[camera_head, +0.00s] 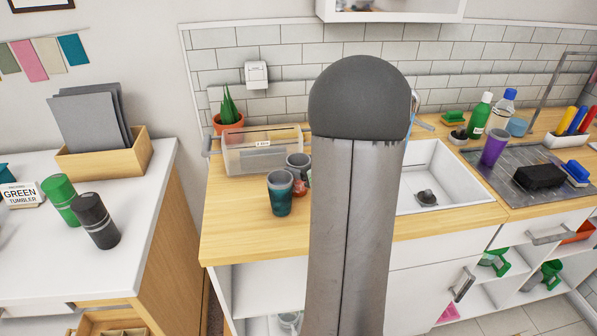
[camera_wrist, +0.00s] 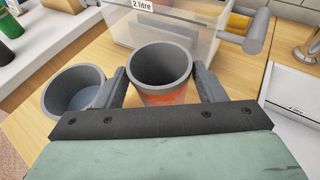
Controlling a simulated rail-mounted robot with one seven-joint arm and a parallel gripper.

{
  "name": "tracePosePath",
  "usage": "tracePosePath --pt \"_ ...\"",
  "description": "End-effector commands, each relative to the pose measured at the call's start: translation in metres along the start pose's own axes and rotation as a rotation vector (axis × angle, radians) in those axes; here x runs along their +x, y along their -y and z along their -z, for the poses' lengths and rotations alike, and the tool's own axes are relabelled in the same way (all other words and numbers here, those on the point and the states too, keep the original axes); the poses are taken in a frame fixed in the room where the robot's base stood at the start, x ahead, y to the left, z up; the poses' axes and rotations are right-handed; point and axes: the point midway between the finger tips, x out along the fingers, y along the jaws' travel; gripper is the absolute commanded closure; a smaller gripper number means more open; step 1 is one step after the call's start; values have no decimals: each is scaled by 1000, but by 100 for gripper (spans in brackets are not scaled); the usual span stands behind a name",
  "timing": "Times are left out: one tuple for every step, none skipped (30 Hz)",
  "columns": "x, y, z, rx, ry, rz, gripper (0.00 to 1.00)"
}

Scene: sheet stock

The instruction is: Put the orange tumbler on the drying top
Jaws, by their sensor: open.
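The orange tumbler (camera_wrist: 165,98) stands upright on the wooden counter, with a grey rim and an orange marbled body. In the wrist view it is between the two fingers of my gripper (camera_wrist: 160,70), which is open with a finger on each side. I cannot tell whether either finger touches it. In the head view the tumbler (camera_head: 300,184) is partly hidden by my arm and a teal tumbler (camera_head: 280,196), and my gripper is hidden. A grey speckled surface (camera_head: 487,182) right of the sink looks like the drying top.
The teal tumbler, grey inside, stands close left of my gripper (camera_wrist: 75,90). A clear bin (camera_head: 262,153) is just behind. The sink (camera_head: 432,182) lies to the right. A purple tumbler (camera_head: 494,148), black object (camera_head: 540,176) and blue sponge (camera_head: 576,172) occupy the grey surface.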

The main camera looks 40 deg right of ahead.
Motion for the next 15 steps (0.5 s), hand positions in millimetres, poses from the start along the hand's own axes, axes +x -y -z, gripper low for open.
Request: tracePosePath --pt "8 0 -3 1 -1 -2 37" --pt "12 0 -2 1 -1 -2 37" --pt "16 0 -2 0 -1 -2 37" --pt "18 0 -2 0 -1 -1 37" --pt "20 0 -1 0 0 -1 37" --pt "22 0 -1 0 0 -1 37" --pt "23 0 -1 0 0 -1 37" --pt "24 0 -1 0 0 0 37" --pt "24 0 0 0 0 0 37" --pt "24 0 0 0 0 0 37" --pt "24 0 0 0 0 0 37" --pt "23 0 0 0 0 0 37" --pt "23 0 0 0 0 0 39" --pt "23 0 0 0 0 0 48" --pt "23 0 0 0 0 0 59"
